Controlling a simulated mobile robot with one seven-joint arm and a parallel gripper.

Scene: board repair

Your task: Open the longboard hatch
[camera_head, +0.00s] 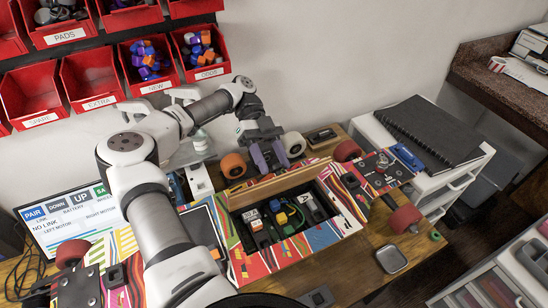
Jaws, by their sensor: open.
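The longboard (283,252) lies on the workbench with colorful stripes on its deck. Its hatch lid (280,184) is raised at the far side of the opening, and its bare tan wood side faces me. The open compartment (262,215) below shows a dark interior with batteries, wires and small yellow, green and red parts. My gripper (269,163) is open just behind the lid's upper edge, pointing down. Whether its fingers touch the lid cannot be told. The lid's far side is hidden.
An orange wheel (233,165) and a pale wheel (294,144) flank my gripper. Red wheels (404,218) sit by the board's right end. A small metal tray (391,260) lies in front. Red bins (90,80) hang on the wall; a monitor (65,225) stands left.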

